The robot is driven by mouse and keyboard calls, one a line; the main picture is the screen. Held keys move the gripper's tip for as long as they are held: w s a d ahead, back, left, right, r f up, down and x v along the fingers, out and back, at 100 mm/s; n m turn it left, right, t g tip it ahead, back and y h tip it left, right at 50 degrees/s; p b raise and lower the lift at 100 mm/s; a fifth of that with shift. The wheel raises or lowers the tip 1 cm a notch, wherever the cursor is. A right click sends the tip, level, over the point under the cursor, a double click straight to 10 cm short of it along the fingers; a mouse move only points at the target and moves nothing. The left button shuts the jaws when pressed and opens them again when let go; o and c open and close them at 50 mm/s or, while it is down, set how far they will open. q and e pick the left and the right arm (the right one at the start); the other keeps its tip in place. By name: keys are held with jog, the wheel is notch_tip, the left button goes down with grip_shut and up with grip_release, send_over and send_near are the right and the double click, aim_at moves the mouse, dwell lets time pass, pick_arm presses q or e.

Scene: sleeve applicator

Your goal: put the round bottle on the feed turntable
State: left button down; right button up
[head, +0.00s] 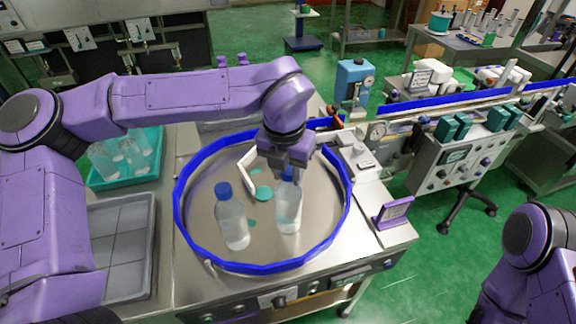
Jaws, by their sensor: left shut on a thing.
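The feed turntable (264,258) is a round grey disc with a blue rim, in the middle of the head view. A clear round bottle (289,209) is upright over the right half of the disc. My left gripper (288,170) is above it and shut on its top; the fingers partly hide the cap. The bottle's base appears at the disc surface, but I cannot tell whether it touches. Another clear bottle with a blue cap (232,216) stands on the disc to the left, apart from the held one. My right gripper is out of view.
A teal crate (152,178) with several clear bottles is at the left, above an empty grey tray (122,240). A white guide (250,178) and a teal round piece (264,193) are on the disc. A purple-framed panel (393,212) stands to its right.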

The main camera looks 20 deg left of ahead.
pick_arm(q)
jog(key=shift+f, duration=0.15)
jog(key=c, duration=0.8)
grip_release()
jog(key=shift+o, duration=0.2)
notch_tip(320, 180, up, 12)
jog(key=s+b, duration=0.1)
jog(key=shift+s, duration=0.25)
